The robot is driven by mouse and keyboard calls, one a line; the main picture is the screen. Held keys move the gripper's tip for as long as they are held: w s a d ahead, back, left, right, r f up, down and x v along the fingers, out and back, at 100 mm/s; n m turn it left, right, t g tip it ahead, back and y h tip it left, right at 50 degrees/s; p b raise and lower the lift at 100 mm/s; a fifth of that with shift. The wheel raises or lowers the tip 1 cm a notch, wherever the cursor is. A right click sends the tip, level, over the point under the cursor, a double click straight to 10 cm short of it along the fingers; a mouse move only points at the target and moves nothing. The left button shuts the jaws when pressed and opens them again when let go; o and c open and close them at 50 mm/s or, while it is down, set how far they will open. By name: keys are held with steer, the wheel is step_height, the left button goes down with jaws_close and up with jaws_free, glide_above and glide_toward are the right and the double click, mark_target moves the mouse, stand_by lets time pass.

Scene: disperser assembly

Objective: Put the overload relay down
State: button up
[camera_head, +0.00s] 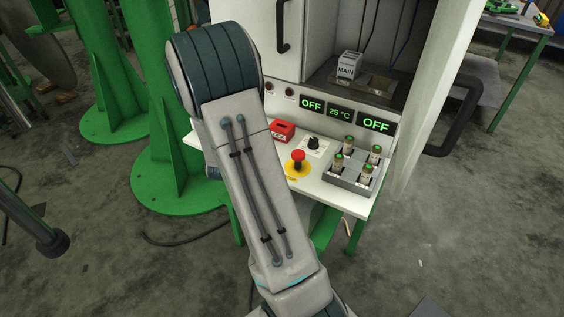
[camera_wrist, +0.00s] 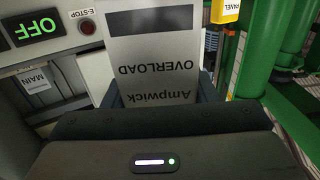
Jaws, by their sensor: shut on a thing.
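The overload relay (camera_wrist: 152,56) is a pale box with a dark band. Its "Ampwick OVERLOAD" lettering appears upside down in the wrist view. My gripper (camera_wrist: 158,92) is shut on it, with dark fingers at its left and right sides. The lower end of the relay is hidden behind the gripper body. In the head view my arm covers the gripper and the relay, so I cannot tell from there whether the relay touches any surface.
A white cabinet holds a MAIN block (camera_head: 348,67). Its front shelf carries a red box (camera_head: 282,131), a red stop button (camera_head: 298,157) and a grey tray (camera_head: 350,183) with several cylinders. OFF displays (camera_head: 376,124) line the panel. Green columns (camera_head: 180,120) stand left. A yellow PANEL item (camera_wrist: 226,10) is near the relay.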

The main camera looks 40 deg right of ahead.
steer(key=s+d+r+m+g+h+b, duration=0.1)
steer(key=s+d+m+g+h+b, duration=0.5)
steer(key=s+d, duration=0.4)
steer(key=shift+n+g+y, duration=0.3)
steer(key=shift+n+y, duration=0.1)
steer(key=shift+y, duration=0.2)
steer(key=shift+w+d+f+b, duration=0.15)
steer(key=shift+f+b, duration=0.45)
steer(key=shift+f, duration=0.95)
steer(key=shift+w+d+f+b, duration=0.15)
steer(key=shift+f+b, duration=0.4)
steer(key=shift+f, duration=1)
steer(key=shift+w+f+b, duration=0.2)
steer(key=shift+f+b, duration=0.4)
steer(key=shift+f, duration=0.95)
steer(key=shift+f, duration=0.15)
steer(key=o, duration=1.2)
